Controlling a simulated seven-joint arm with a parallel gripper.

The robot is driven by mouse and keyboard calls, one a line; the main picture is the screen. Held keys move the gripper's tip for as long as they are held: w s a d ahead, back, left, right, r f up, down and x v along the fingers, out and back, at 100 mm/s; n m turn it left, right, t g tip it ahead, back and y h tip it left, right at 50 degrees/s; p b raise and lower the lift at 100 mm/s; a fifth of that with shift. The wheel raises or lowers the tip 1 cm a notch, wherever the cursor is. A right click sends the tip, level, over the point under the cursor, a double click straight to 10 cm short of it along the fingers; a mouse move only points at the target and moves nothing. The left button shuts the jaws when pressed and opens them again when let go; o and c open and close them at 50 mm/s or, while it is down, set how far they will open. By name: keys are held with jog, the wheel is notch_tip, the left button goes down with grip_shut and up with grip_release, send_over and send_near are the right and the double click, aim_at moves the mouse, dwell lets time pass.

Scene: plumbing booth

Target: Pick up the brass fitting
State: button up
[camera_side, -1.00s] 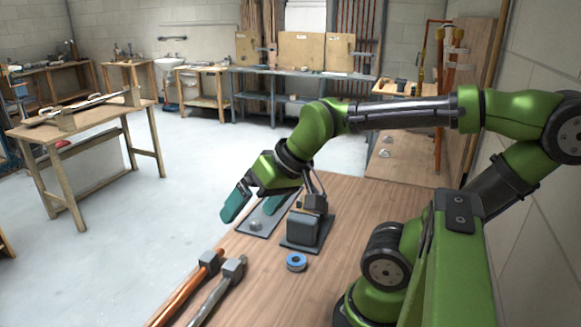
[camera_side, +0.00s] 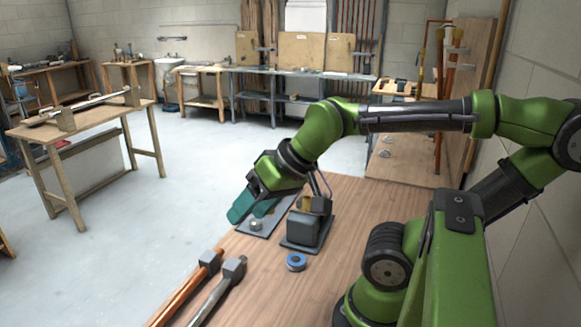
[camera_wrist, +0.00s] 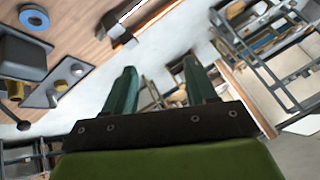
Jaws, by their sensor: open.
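My gripper (camera_side: 254,210) is open and empty, its teal fingers tilted down over the far part of the bench. In the wrist view the fingers (camera_wrist: 160,66) stand apart with nothing between them. A small brass-coloured piece (camera_wrist: 61,85), likely the brass fitting, sits on a dark plate (camera_wrist: 42,98) at the left of the wrist view, well to the side of the fingers. A silvery round piece (camera_wrist: 77,70) is beside it on the same plate. In the side view the silvery piece (camera_side: 256,225) shows just below the fingers; I cannot make out the brass piece there.
A grey vise-like block (camera_side: 303,228) with a brassy part on top stands right of the plate. A blue tape roll (camera_side: 296,262) lies in front of it. Two long-handled tools (camera_side: 205,275) lie along the left edge of the wooden bench (camera_side: 350,215). The bench middle is clear.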

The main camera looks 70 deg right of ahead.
jog(key=n+g+h, duration=0.2)
jog(key=n+g, duration=0.5)
send_over(307, 197)
notch_tip(307, 197, down, 9)
jog(key=shift+d+r, duration=0.15)
jog(key=shift+a+f, duration=0.2)
jog(key=shift+f, duration=2.5)
